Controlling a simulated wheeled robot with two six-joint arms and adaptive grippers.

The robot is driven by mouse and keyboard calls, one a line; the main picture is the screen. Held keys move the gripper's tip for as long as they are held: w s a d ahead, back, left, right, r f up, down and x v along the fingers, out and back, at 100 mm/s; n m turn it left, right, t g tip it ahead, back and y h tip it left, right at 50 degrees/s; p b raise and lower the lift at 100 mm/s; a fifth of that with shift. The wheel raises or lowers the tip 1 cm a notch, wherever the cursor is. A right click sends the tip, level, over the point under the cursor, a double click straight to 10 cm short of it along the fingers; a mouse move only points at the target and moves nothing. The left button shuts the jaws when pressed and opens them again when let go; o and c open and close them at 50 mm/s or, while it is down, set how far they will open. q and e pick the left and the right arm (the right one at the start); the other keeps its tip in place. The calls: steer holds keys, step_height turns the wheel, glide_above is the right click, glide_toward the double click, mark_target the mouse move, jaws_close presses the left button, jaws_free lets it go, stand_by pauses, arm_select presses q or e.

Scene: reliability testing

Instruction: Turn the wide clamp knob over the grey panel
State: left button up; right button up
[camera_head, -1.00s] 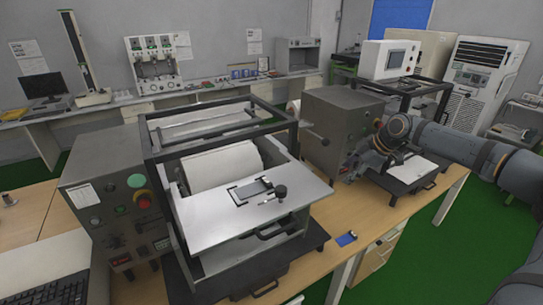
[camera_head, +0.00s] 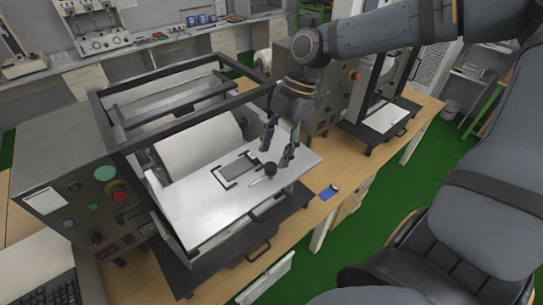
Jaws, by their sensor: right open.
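The grey panel (camera_head: 220,205) is the light flat plate at the front of the near machine. A dark clamp frame (camera_head: 238,168) lies on it. The dark round clamp knob (camera_head: 270,169) stands at the right of that frame, on a short stem. My right gripper (camera_head: 277,155) points down over the panel's right part. Its two fingers are apart, with the knob showing just below and between them. I cannot tell whether either finger touches the knob. My left gripper is not in view.
The near machine's dark top frame (camera_head: 190,112) rises behind the panel. A control box with a red button (camera_head: 118,190) stands left. A second machine (camera_head: 385,115) stands right.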

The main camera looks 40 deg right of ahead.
mark_target(270, 166)
steer(key=shift+x, duration=1.2)
steer(key=shift+a+f, duration=0.1)
steer(key=shift+f, duration=0.15)
steer(key=shift+s+f, duration=0.1)
steer(key=shift+c, duration=0.8)
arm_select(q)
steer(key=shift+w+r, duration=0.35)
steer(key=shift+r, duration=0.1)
arm_select(e)
jaws_close()
